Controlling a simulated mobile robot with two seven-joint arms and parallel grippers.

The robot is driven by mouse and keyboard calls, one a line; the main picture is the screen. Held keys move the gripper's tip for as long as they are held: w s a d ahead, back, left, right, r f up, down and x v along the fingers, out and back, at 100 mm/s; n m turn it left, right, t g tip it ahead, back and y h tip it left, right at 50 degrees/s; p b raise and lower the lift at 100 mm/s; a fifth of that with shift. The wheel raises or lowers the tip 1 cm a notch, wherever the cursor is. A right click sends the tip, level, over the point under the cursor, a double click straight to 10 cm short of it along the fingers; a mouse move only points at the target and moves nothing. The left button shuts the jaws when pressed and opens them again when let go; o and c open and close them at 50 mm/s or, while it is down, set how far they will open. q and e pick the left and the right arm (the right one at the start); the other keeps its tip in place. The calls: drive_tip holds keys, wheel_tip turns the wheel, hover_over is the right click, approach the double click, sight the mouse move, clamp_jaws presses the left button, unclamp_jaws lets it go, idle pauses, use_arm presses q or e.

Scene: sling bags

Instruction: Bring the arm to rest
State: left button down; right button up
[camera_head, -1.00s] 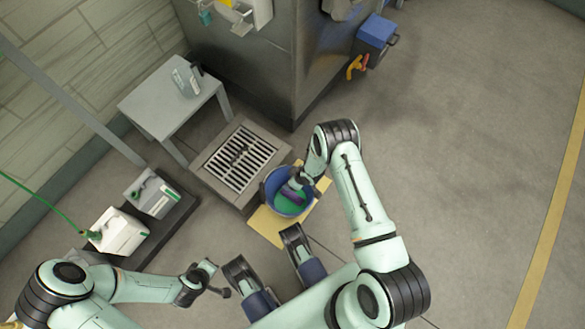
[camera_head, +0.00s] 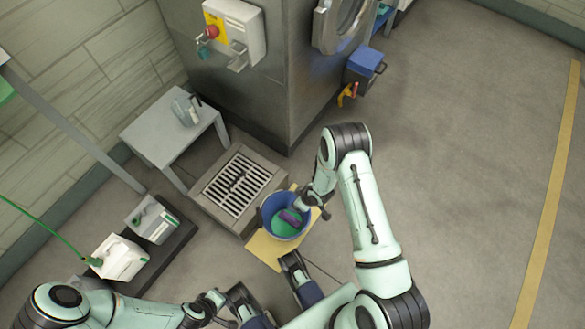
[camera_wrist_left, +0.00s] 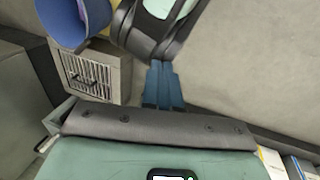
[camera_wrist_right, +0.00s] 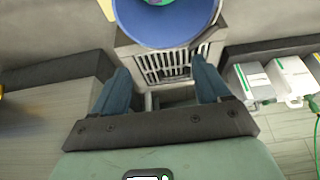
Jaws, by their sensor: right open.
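My right gripper (camera_head: 318,207) is just right of a blue bucket (camera_head: 268,225), near its rim. In the right wrist view its two blue fingers (camera_wrist_right: 160,85) stand wide apart with nothing between them. The bucket holds green liquid (camera_head: 285,230) and a purple item (camera_head: 291,216); its blue wall also shows in the right wrist view (camera_wrist_right: 160,38) and the left wrist view (camera_wrist_left: 75,22). My left gripper (camera_head: 217,298) is low in the head view, left of my base. In the left wrist view its fingers (camera_wrist_left: 163,85) are together and empty.
A small grey table (camera_head: 160,135) carries a clear jug (camera_head: 185,108). White canisters (camera_head: 118,258) stand on a dark tray at left. Open floor (camera_head: 460,150) lies to the right.

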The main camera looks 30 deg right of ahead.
drive_tip(key=s+a+r+m+g+y, duration=0.1)
drive_tip(key=s+a+r+m, duration=0.1)
drive_tip(key=s+a+m, duration=0.45)
drive_tip(key=s+a+r+m+g, duration=0.2)
drive_tip(key=s+a, duration=0.1)
drive_tip(key=s, duration=0.7)
use_arm(q)
drive_tip(key=s+d+r+g+p, duration=0.1)
drive_tip(key=s+r+p, duration=0.1)
drive_tip(key=r+p, duration=0.6)
drive_tip(key=s+d+r+g+p, duration=0.1)
drive_tip(key=s+r+p, duration=0.1)
drive_tip(key=r+p, duration=0.6)
drive_tip(key=shift+s+r+m+h+p, duration=0.15)
drive_tip(key=shift+r+m+h+p, duration=0.15)
drive_tip(key=shift+r+p, duration=0.1)
use_arm(e)
drive_tip(key=s+a+r+g, duration=0.1)
drive_tip(key=s+r, duration=0.1)
drive_tip(key=r, duration=0.6)
drive_tip(key=s+a+r+g, duration=0.1)
drive_tip(key=s+r, duration=0.1)
drive_tip(key=r, duration=0.7)
drive_tip(key=shift+s+a+y, duration=0.15)
drive_tip(key=shift+a+y, duration=0.25)
use_arm(q)
drive_tip(key=shift+d+f, duration=0.1)
